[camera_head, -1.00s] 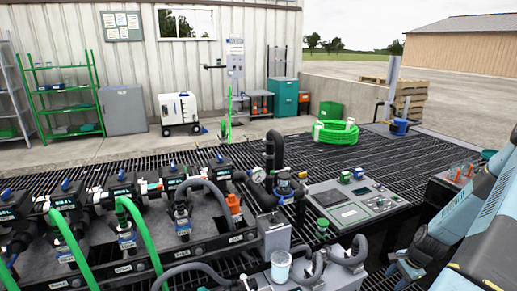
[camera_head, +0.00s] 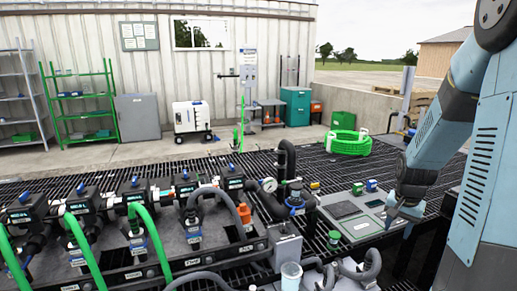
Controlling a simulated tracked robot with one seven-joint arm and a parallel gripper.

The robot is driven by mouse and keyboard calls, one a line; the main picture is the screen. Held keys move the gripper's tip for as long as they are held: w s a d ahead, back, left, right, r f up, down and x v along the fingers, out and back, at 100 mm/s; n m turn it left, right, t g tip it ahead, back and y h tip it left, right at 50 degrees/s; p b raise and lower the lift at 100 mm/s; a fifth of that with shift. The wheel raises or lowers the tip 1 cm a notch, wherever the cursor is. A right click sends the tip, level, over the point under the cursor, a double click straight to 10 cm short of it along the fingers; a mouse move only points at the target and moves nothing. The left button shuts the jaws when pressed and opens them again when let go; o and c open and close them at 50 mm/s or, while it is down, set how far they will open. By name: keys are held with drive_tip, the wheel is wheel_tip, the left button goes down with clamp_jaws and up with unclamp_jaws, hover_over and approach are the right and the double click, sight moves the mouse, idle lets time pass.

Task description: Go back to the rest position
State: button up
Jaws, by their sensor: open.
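My gripper (camera_head: 398,218) is at the right, at the end of my blue-grey arm, pointing down. It is open, and I see nothing between its fingers. It hangs in front of the right edge of the grey control panel (camera_head: 358,212) in the picture; whether it touches the panel I cannot tell. My arm bends at the elbow above it and runs out of the picture at the top right.
The valve manifold (camera_head: 130,240) with green and grey hoses fills the lower left. A clear cup (camera_head: 291,275) stands at the bottom. A green hose coil (camera_head: 348,143) lies on the grating (camera_head: 240,165). The grating's middle is mostly clear.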

drive_tip(key=s+a+r+n+t, duration=0.2)
drive_tip(key=s+a+r+n, duration=0.35)
drive_tip(key=a+r, duration=0.75)
drive_tip(key=s+a+r+n+t, duration=0.1)
drive_tip(key=s+a+r, duration=0.1)
drive_tip(key=s+r, duration=0.2)
drive_tip(key=s+a+r+n+t, duration=0.1)
drive_tip(key=s+r, duration=0.3)
drive_tip(key=s, duration=0.5)
drive_tip(key=shift+a+r+n+y, duration=0.35)
drive_tip(key=shift+a+n+y, duration=0.1)
drive_tip(key=shift+a, duration=0.45)
